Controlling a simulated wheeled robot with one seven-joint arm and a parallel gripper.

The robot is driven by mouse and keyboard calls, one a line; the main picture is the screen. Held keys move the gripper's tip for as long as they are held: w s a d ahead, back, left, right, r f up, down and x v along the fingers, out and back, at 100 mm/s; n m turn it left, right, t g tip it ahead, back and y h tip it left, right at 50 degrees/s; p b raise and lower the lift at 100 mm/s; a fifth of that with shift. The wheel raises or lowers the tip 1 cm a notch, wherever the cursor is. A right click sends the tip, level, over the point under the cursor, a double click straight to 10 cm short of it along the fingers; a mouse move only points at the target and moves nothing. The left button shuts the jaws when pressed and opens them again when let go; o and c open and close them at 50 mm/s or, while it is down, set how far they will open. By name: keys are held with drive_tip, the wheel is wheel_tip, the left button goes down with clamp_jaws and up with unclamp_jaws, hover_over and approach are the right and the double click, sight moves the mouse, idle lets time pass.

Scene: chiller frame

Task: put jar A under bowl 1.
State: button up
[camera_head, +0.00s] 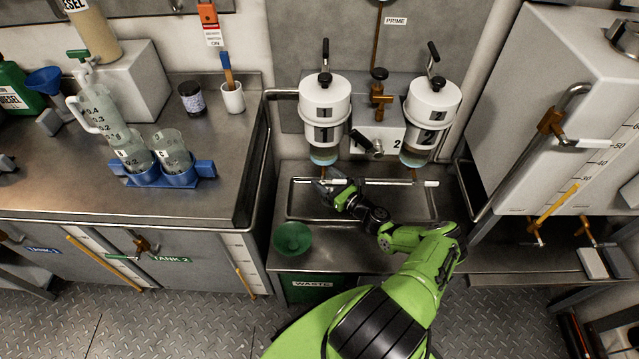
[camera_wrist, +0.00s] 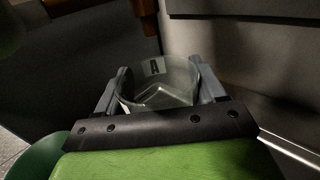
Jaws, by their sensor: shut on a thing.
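Jar A (camera_wrist: 172,88), a clear jar with an "A" label, sits between the two fingers of my gripper (camera_wrist: 158,92) in the wrist view. In the head view my gripper (camera_head: 330,187) is low over the tray, just below and in front of bowl 1 (camera_head: 325,158). Bowl 1 is the clear bowl with bluish liquid at the bottom of the white housing marked 1 (camera_head: 325,112). The jar is hard to make out in the head view, so I cannot tell if it is exactly beneath the bowl or touching the tray.
Housing 2 (camera_head: 432,108) hangs to the right. A shallow metal tray (camera_head: 415,208) lies under both. A green funnel (camera_head: 292,238) stands at the front left. On the left bench are a blue rack (camera_head: 180,180) with two jars and a jug (camera_head: 100,108).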

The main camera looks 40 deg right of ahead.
drive_tip(key=shift+w+a+f+b, duration=0.2)
drive_tip(key=shift+w+f+b, duration=1.05)
drive_tip(key=shift+w+f, duration=0.45)
drive_tip(key=shift+f, duration=0.15)
drive_tip(key=o, duration=1.1)
drive_tip(key=shift+o, duration=0.2)
